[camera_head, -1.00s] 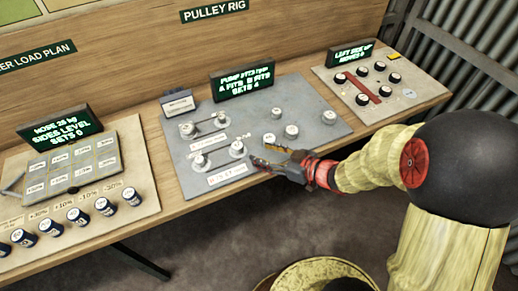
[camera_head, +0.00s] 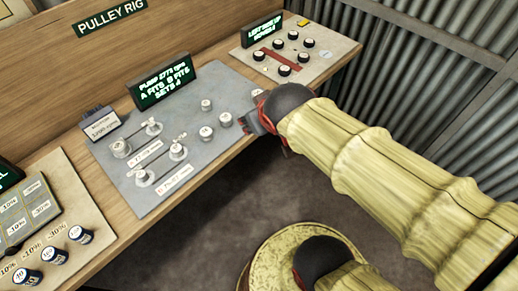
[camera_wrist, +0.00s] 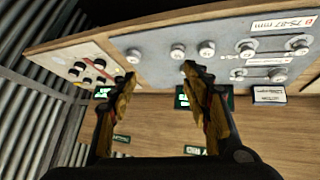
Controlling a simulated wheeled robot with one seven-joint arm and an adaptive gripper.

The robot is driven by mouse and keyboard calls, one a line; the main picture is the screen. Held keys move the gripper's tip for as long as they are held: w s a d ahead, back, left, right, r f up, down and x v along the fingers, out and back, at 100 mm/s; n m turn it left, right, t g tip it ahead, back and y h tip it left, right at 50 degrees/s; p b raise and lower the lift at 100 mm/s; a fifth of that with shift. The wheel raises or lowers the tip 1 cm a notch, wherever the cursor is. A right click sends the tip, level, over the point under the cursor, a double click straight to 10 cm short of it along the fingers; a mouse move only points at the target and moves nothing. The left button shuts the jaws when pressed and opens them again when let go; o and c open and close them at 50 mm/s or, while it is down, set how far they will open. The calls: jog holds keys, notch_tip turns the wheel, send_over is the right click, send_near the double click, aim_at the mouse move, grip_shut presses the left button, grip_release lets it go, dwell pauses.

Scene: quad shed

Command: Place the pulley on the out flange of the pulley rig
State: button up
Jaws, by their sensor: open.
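The pulley rig is a grey board (camera_head: 215,80) on the bench. Shafts with flanges stand on its left part in two linked pairs, including a front one (camera_head: 144,177) and a back one (camera_head: 153,128). I cannot read which is the out flange. Loose pale pulleys stand to their right: one at the back (camera_head: 206,105), one at the front (camera_head: 206,133) and one nearer my gripper (camera_head: 225,119). My gripper (camera_wrist: 158,72) is open and empty, its fingers apart in the wrist view. In the head view it is mostly hidden behind my arm, at the board's right front edge.
A small card stand (camera_head: 102,124) is at the board's back left. A board with black knobs (camera_head: 302,55) stands to the right, a board with blue canisters (camera_head: 75,205) to the left. Corrugated wall (camera_head: 440,80) bounds the right.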

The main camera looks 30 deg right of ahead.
jog(key=s+a+g+y, duration=0.2)
jog(key=s+a, duration=0.3)
jog(key=s, duration=0.4)
jog(key=shift+s+a+r, duration=0.3)
jog(key=shift+r, duration=0.15)
dwell(0.4)
